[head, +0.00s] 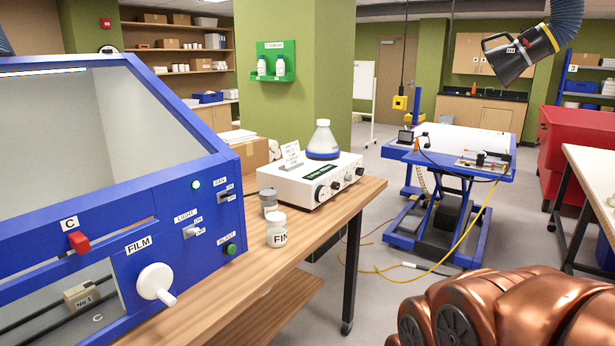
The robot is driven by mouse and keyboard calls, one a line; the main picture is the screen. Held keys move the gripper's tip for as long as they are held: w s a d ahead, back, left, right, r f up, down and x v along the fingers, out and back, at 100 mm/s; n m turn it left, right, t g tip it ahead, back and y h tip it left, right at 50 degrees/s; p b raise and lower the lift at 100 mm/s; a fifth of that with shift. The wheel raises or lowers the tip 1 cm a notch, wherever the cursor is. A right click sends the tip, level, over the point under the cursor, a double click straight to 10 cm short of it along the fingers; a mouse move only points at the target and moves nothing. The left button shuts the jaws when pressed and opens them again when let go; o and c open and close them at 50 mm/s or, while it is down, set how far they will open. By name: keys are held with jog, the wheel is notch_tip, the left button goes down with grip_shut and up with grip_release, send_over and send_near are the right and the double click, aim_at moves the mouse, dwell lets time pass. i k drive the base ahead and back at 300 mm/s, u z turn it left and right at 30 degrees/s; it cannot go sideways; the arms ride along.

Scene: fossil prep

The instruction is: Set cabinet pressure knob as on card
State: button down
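The blue cabinet (75,225) with a large sloped window fills the left side of the head view. Its front carries a white crank knob (156,283) under a FILM label, a LIGHT switch (191,231), a FAN switch (226,197) and a green button (231,249). I cannot make out a knob labelled pressure. A small white card (291,154) stands on a white instrument box (308,184); its writing is too small to read. My gripper is not in view; only a copper-coloured part of my arm shows at lower right.
The wooden bench (290,250) carries the cabinet, the white box with a flask (323,140), and two jars (276,230) near its edge. A blue lift table (450,150) stands beyond, with a yellow cable (465,240) on the floor. A red cabinet (575,150) is at right.

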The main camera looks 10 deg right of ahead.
aim_at(336, 186)
jog(key=z, duration=0.25)
jog(key=i, duration=1.1)
jog(key=z, duration=0.05)
